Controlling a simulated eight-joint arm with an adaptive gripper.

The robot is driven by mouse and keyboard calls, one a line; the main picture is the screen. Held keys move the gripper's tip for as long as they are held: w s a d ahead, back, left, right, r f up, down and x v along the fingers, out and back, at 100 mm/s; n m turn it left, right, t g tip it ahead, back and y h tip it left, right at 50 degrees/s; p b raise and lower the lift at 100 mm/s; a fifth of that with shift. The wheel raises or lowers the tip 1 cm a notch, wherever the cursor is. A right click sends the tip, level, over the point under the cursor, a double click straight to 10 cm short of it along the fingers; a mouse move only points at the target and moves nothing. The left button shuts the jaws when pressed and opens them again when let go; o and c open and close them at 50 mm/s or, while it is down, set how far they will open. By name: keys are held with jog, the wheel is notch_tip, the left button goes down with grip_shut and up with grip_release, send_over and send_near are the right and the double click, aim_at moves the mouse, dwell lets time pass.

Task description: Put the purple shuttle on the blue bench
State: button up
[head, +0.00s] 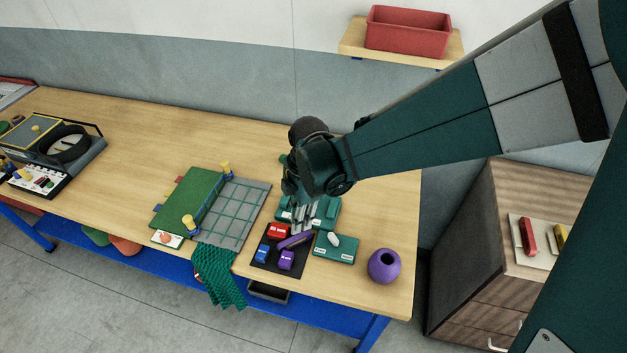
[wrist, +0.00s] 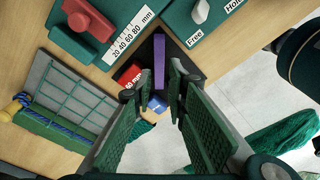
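The purple shuttle (head: 296,241) is a long, narrow purple bar at the far edge of a dark mat, beside the red block. It also shows in the wrist view (wrist: 159,60), just past my fingertips. My gripper (head: 304,222) is above it, pointing down. In the wrist view my gripper (wrist: 156,82) is open, with its two green padded fingers apart and the shuttle in line with the gap, not clasped. The blue bench seems to be the long wooden-topped table (head: 130,150) with blue legs and a blue lower shelf.
Red (head: 278,231), blue (head: 262,253) and purple (head: 286,259) blocks lie on the dark mat (head: 268,267). Green fixtures (head: 334,248) stand close by, with a purple round pot (head: 384,266) to the right. A net board (head: 236,212) lies left. Bare tabletop extends further left.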

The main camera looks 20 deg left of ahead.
aim_at(295, 238)
jog(key=shift+s+a+f, duration=0.1)
jog(key=shift+a+f, duration=0.05)
jog(key=shift+a, duration=0.05)
jog(key=shift+f, duration=0.1)
jog(key=shift+s+a+f, duration=0.1)
jog(key=shift+f, duration=1.1)
jog(key=shift+f, duration=0.1)
jog(key=shift+s+a+f+b, duration=0.15)
jog(key=shift+f+b, duration=0.05)
jog(key=shift+f, duration=1.05)
jog(key=shift+s+a+f+b, duration=0.1)
jog(key=shift+f+b, duration=0.1)
jog(key=shift+f, duration=1)
jog(key=shift+c, duration=0.5)
jog(key=c, duration=0.4)
